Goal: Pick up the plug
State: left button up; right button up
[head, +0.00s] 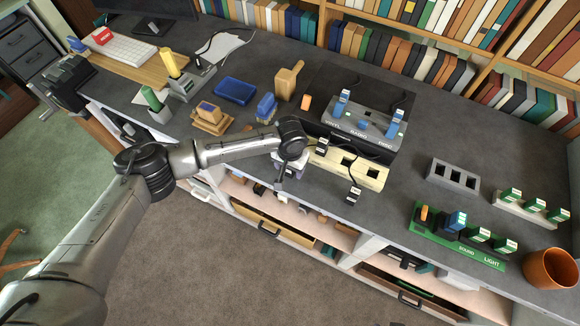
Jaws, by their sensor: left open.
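A cream socket block (374,176) with dark square openings sits along the desk's front edge. A dark plug with a pale label (322,147) is at its left end, and another dark plug (353,196) with a cable is at its front edge. Two blue plugs (342,98) (397,117) stand upright at the blue-grey radio unit (362,124) behind it. My left gripper (281,181) is open, pointing down just left of the cream block. It is small and partly hidden by my wrist, and I see nothing held in it. My right gripper is out of view.
A green board (455,248) with several plugs, a grey socket block (455,175) and an orange-brown pot (550,268) are at the right. A blue tray (235,91), brushes and a wooden block (288,79) lie behind my arm. Bookshelves line the back. Bare desk lies right of the radio unit.

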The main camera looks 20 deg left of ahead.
pick_arm(q)
jog(key=shift+f, duration=0.3)
jog(key=c, duration=1)
